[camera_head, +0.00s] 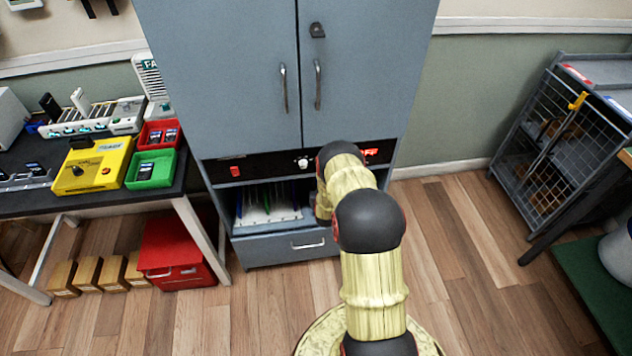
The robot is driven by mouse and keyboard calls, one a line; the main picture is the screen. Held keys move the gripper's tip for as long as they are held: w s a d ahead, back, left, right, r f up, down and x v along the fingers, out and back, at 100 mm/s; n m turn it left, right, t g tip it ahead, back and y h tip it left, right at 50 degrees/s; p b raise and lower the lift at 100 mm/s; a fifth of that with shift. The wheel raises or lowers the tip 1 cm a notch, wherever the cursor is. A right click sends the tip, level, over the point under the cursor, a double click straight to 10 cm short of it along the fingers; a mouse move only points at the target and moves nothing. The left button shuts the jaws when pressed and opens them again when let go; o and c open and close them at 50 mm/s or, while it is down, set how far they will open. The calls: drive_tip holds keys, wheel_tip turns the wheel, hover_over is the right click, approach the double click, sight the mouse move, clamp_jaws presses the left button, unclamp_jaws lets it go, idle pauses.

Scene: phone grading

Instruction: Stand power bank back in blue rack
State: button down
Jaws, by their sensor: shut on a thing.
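My arm reaches forward to the open bay low in the grey-blue cabinet. Its far end is at the right side of that bay, and my gripper is hidden behind my own arm links. Any power bank in the gripper is hidden too. Inside the bay stands a white slotted rack (268,214) with thin upright dividers or items, some greenish and bluish.
The cabinet (220,70) has closed upper doors and a closed drawer (285,246). The left table holds a yellow device (92,166), a green bin (151,169) and a red bin (160,133). A red box (176,253) is on the floor. A wire-sided cage (562,135) stands right.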

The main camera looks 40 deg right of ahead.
drive_tip(key=shift+f, duration=0.35)
idle(0.6)
drive_tip(key=c, duration=1.7)
unclamp_jaws()
drive_tip(key=shift+c, duration=0.2)
drive_tip(key=v, duration=1.2)
